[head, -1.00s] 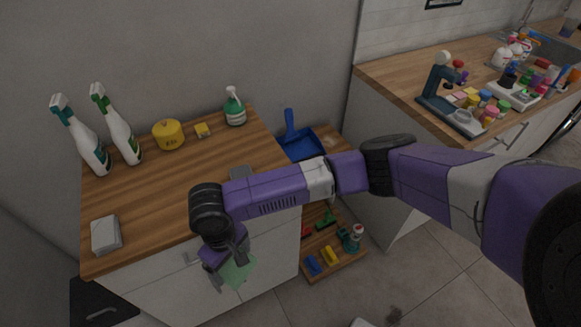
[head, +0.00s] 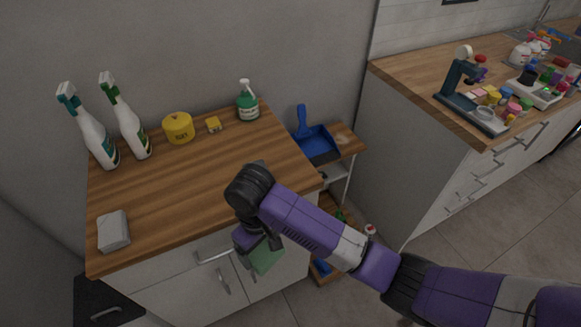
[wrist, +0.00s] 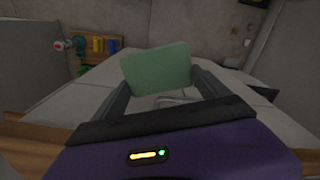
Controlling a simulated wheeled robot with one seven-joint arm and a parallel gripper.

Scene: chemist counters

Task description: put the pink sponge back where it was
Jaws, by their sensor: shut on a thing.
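My gripper (head: 258,243) hangs in front of the wooden counter (head: 180,195), below its top edge and near the drawer handles. It is shut on a flat green sponge-like pad (head: 267,258). In the wrist view the pad (wrist: 157,68) sits between the two fingers, clear of any surface. I see no pink sponge in any view. A pale grey block (head: 113,231), perhaps a sponge, lies at the counter's front left. A small grey piece shows behind my arm on the counter, mostly hidden.
Two spray bottles (head: 95,138) stand at the back left. A blue dustpan (head: 316,143) is on the side shelf. The counter's middle is clear.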

